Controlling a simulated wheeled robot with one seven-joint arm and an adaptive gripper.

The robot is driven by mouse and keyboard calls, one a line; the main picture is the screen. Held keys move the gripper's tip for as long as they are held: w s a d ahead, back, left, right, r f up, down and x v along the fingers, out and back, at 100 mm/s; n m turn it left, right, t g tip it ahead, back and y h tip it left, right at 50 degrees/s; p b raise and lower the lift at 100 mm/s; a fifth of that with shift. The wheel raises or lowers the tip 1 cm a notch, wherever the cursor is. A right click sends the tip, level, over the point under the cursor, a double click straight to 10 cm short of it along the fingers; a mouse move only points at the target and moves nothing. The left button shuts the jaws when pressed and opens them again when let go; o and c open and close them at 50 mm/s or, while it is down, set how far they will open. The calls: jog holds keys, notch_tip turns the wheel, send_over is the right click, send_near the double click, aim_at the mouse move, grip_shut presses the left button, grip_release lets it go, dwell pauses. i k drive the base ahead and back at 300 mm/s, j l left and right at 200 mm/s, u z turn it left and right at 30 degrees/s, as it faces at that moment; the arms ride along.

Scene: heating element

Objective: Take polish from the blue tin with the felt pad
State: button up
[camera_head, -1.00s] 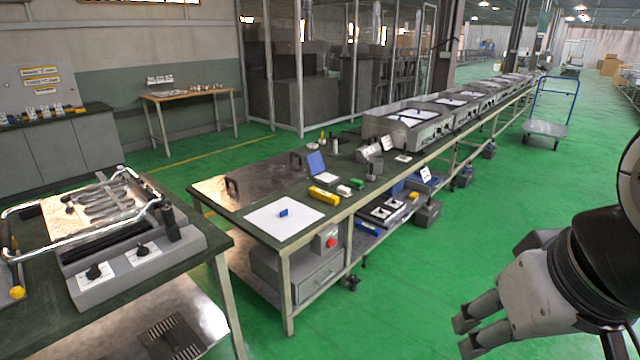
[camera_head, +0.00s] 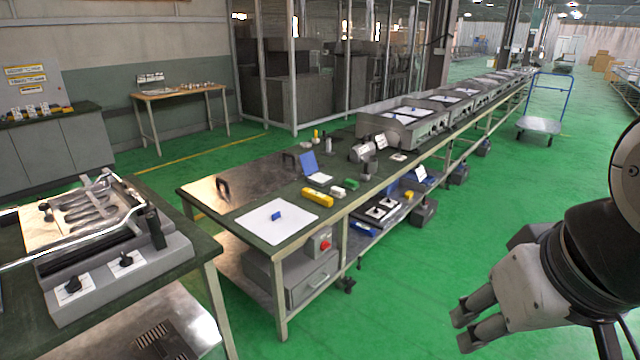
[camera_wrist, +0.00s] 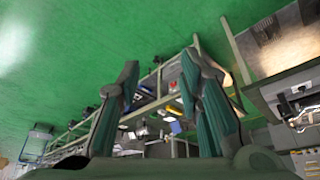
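No blue tin or felt pad can be told for certain. On the middle bench (camera_head: 232,198), a small blue block (camera_head: 276,216) sits on a white sheet (camera_head: 262,232). Behind it stands an open case with an upright blue lid (camera_head: 308,163) and a pale base; I cannot tell if this is the tin. My gripper (camera_head: 463,329) is at the lower right in the head view, over the green floor and well apart from the bench. In the wrist view my gripper (camera_wrist: 160,62) has its two fingers spread with nothing between them.
A grey device with black knobs (camera_head: 120,262) stands on the left bench. A drawer unit with a red button (camera_head: 325,244) sits under the middle bench. Green floor (camera_head: 420,270) is clear between bench and gripper.

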aim_at(339, 193)
jog(key=i+l+z, duration=0.1)
jog(key=i, duration=1.5)
jog(key=i+l+z, duration=0.1)
jog(key=i, duration=1.55)
